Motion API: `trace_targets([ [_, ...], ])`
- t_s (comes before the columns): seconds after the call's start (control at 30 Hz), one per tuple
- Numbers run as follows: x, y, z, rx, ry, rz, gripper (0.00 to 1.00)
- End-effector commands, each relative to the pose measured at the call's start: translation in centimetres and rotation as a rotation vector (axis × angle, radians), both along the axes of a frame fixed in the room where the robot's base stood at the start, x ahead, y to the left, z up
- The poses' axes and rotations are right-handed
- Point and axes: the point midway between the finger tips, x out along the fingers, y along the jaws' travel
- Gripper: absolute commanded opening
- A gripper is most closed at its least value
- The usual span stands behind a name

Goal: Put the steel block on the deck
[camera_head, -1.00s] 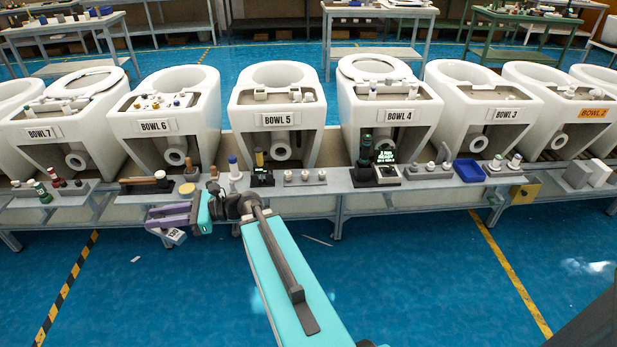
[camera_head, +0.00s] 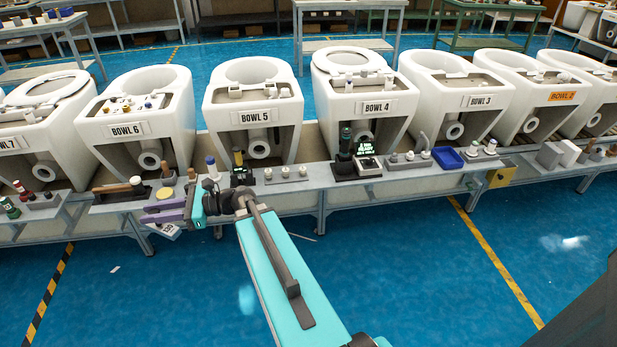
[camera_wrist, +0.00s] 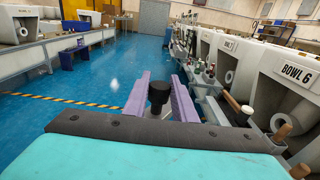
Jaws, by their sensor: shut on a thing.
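My gripper (camera_head: 148,212) has two purple fingers pointing left, at the front edge of the grey bench deck (camera_head: 318,178) below BOWL 6. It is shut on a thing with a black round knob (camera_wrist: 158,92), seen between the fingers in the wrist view. In the head view, a small pale block with dark lettering (camera_head: 168,231) hangs just below the fingers. I take it to be the steel block, though its body is mostly hidden by the gripper. It is held in the air, in front of the deck.
White toilet bowls stand in a row behind the deck. Near the gripper are a yellow round piece (camera_head: 165,193), a wooden-handled tool (camera_head: 112,187) and a blue-topped bottle (camera_head: 212,168). A blue tray (camera_head: 447,158) and grey block (camera_head: 550,155) stand farther right.

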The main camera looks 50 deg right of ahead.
Motion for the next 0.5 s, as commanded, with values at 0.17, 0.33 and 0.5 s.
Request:
trace_targets([
  [0.17,0.4,-6.1,-1.3,0.002,-0.001,-0.099,0.00],
  [0.33,0.2,-12.1,-2.3,0.001,-0.002,-0.196,0.00],
  [0.5,-0.6,-18.2,-3.3,0.001,-0.002,-0.295,0.00],
])
